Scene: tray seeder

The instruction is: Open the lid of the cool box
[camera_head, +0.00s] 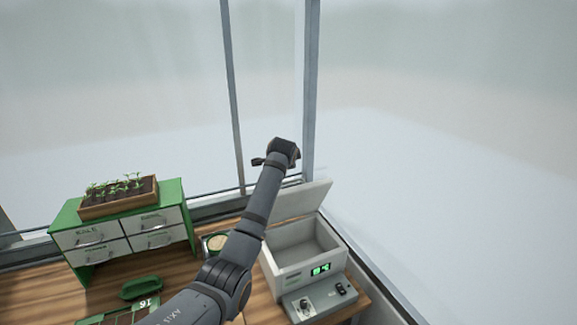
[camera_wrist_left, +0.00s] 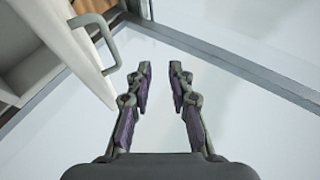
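The white cool box (camera_head: 279,271) stands on the bench at the right, with a green digital display on its front. Its lid (camera_head: 303,200) is tilted up at the back, and the grey interior shows and looks empty. My left arm crosses in front of the lid's left part. My left gripper (camera_head: 259,161) is above and left of the lid. In the left wrist view my gripper (camera_wrist_left: 161,72) has its fingers apart with nothing between them. A white panel, which looks like the lid (camera_wrist_left: 68,38), with a grey handle (camera_wrist_left: 110,45) is left of the fingers, apart from them. My right gripper is out of view.
A green and white drawer cabinet (camera_head: 122,229) holds a wooden seedling tray (camera_head: 118,203) on top. A green scoop-like item (camera_head: 140,288) lies on the wooden bench. A round container (camera_head: 216,242) is beside my arm. Window posts (camera_head: 311,90) rise behind the bench.

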